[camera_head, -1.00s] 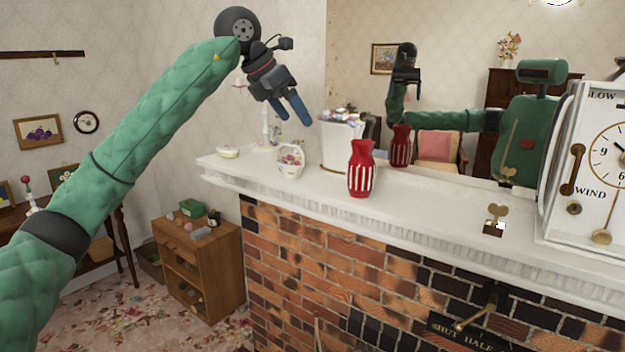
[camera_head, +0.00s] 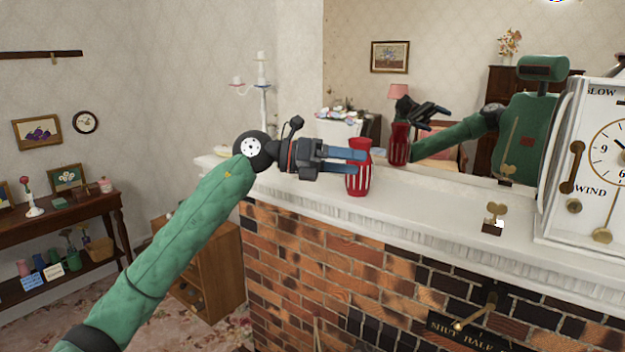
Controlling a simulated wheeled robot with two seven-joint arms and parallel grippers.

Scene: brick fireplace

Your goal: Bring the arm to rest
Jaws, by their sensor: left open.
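My left arm comes in from the lower left in a green padded sleeve. My left gripper (camera_head: 347,161) is open, with its blue fingers pointing right, level with the mantel top. The fingers overlap the left part of the red and white striped vase (camera_head: 361,178) in the picture. The vase stands upright on the white mantel (camera_head: 440,214). Whether the fingers touch it or are in front of it I cannot tell. My right gripper is not in view.
A white clock (camera_head: 590,175) stands at the mantel's right end. A small brass key on a block (camera_head: 495,218) sits left of it. A candelabra (camera_head: 263,90) stands behind my gripper. A mirror backs the mantel. A wooden cabinet (camera_head: 215,265) stands below left.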

